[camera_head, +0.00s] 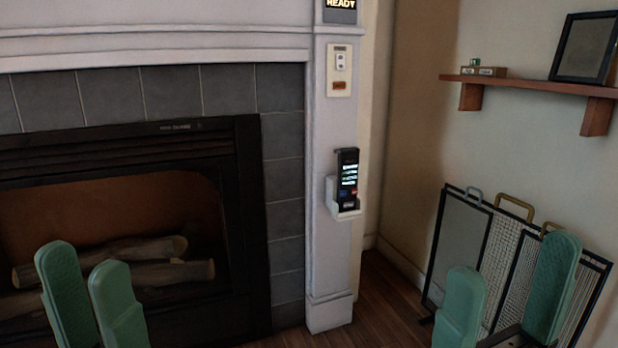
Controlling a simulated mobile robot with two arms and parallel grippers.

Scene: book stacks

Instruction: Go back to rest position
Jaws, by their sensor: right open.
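My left gripper (83,262) shows at the lower left as two green fingers pointing up, in front of the fireplace. Its fingers stand close together with little room between them, and I cannot tell whether they are open or shut. I see nothing held there. My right gripper (510,258) is at the lower right, in front of the fire screen. Its two green fingers are wide apart and nothing is between them.
A fireplace (250,230) with logs (110,262) fills the left. A remote (348,178) sits in a white holder (343,210) on the white pillar (325,260). A fire screen (461,240) stands at right below a wooden shelf (545,87) bearing a dark frame (585,48). Some wooden floor (380,310) shows bare.

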